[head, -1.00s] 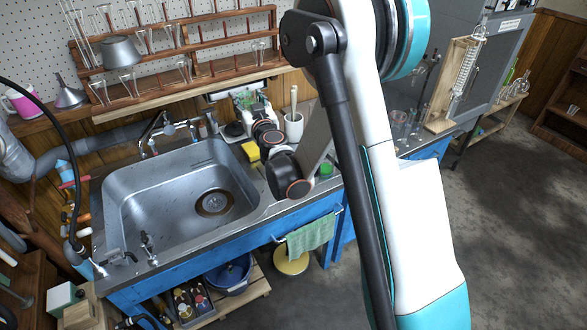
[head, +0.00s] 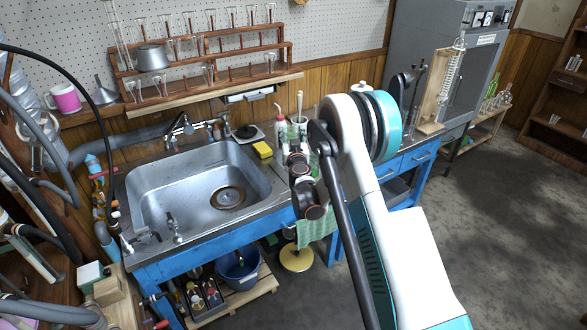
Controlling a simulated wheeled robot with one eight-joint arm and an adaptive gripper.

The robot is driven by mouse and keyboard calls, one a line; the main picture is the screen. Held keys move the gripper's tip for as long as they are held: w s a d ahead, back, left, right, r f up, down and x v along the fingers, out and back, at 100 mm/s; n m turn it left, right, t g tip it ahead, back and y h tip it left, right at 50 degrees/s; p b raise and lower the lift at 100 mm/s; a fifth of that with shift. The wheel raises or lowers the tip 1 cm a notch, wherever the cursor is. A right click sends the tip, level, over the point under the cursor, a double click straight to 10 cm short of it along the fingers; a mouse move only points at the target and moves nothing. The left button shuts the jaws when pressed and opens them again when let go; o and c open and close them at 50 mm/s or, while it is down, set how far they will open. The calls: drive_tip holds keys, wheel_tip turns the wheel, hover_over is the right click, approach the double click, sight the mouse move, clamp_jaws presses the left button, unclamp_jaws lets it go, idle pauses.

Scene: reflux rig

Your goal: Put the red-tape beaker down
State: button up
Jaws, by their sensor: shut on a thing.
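My gripper (head: 296,149) is at the counter's back right, right of the sink, seen from behind my wrist in the head view. It is small and partly covered by my own wrist links. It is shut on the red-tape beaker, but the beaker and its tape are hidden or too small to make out. I cannot tell whether the beaker touches the counter (head: 262,178).
The steel sink (head: 180,205) lies left of my gripper, with a yellow sponge (head: 262,149) at its back right corner. A red-tipped wash bottle (head: 280,128) stands close behind my gripper. A green towel (head: 318,229) hangs in front.

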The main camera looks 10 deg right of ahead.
wheel_tip(320, 180, down, 13)
drive_tip(key=b, duration=0.4)
drive_tip(key=shift+f, duration=0.2)
drive_tip(key=o, duration=0.8)
drive_tip(key=shift+o, duration=0.2)
drive_tip(key=shift+r, duration=0.2)
